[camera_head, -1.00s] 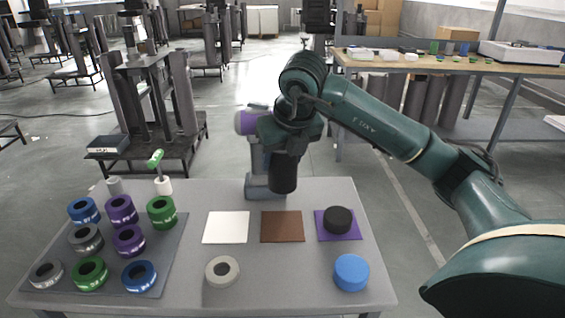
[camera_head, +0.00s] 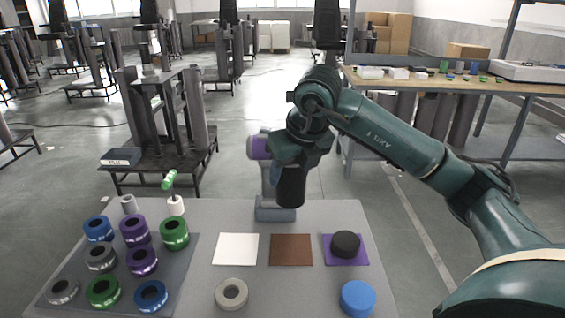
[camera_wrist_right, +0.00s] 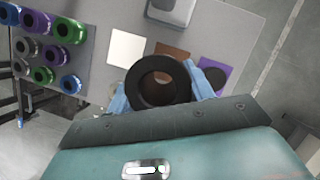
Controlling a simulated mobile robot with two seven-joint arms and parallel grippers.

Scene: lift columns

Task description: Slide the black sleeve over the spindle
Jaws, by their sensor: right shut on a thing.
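My right gripper (camera_wrist_right: 159,88) is shut on the black sleeve (camera_wrist_right: 140,83), with a blue finger on each side of it. In the head view the sleeve (camera_head: 291,187) hangs upright above the back of the table, in front of a stand with a grey base (camera_head: 264,214) and a purple-ended cylinder (camera_head: 258,147). The stand's upright is partly hidden by my arm and the sleeve. I cannot tell for sure which part is the spindle. Nothing is seen inside the sleeve's open bore in the right wrist view. My left gripper is out of view.
Several coloured rings stand on a dark mat (camera_head: 70,278) at the left. White (camera_head: 236,249), brown (camera_head: 291,250) and purple (camera_head: 359,257) squares lie mid-table; a black disc (camera_head: 345,243) sits on the purple one. A grey ring (camera_head: 231,294) and blue cylinder (camera_head: 357,298) are in front.

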